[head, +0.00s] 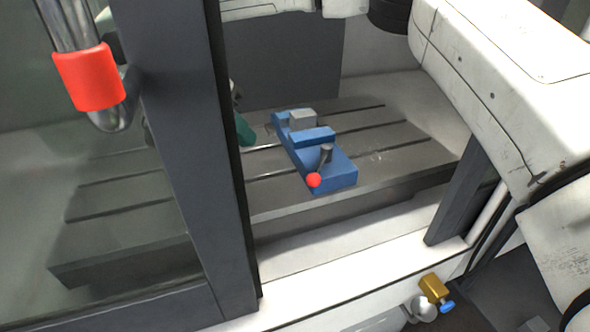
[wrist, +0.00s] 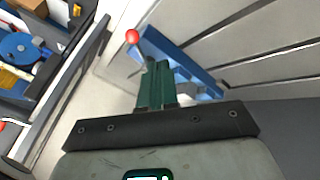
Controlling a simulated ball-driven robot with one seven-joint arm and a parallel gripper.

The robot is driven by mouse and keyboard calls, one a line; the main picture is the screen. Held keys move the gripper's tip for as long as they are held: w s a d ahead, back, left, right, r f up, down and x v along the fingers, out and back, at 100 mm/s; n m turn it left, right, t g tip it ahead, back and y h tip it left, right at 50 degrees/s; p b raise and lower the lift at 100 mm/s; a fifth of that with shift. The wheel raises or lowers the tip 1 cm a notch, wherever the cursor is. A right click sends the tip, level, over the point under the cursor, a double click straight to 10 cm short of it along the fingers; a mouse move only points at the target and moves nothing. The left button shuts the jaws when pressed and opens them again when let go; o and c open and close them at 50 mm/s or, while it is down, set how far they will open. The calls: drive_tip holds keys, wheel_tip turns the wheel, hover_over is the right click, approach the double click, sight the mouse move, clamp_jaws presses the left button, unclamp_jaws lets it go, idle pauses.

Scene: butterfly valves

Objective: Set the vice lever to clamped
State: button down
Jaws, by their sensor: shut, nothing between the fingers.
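The blue vice (head: 342,172) sits on the grey slotted machine table, with a grey block (head: 302,120) at its far end. Its lever is a short grey rod (head: 325,155) with a red ball (head: 314,180) at the near end, over the vice's near left edge. My gripper (head: 245,132) shows a green finger left of the vice, mostly hidden by the dark door frame. In the wrist view my green fingers (wrist: 155,84) are together and empty. They point toward the vice (wrist: 165,45), and the red ball (wrist: 132,37) is beyond and left of their tips.
The dark door frame (head: 190,130) and its glass panel stand on the left. The slotted table (head: 400,150) is clear right of the vice. A white panel (head: 500,80) bounds the opening on the right. A brass block (head: 434,288) is outside, at the lower right.

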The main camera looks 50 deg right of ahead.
sight(320, 166)
drive_tip(key=x, duration=0.4)
drive_tip(key=s+x, duration=0.1)
drive_tip(key=x, duration=0.2)
drive_tip(key=s+x, duration=0.1)
drive_tip(key=x, duration=0.3)
drive_tip(key=shift+s+d+r+p, duration=0.15)
drive_tip(key=shift+s+d+p, duration=0.1)
drive_tip(key=shift+p, duration=0.15)
drive_tip(key=shift+s+d, duration=0.15)
drive_tip(key=shift+s, duration=0.3)
drive_tip(key=shift+s+d, duration=0.1)
drive_tip(key=shift+d, duration=0.1)
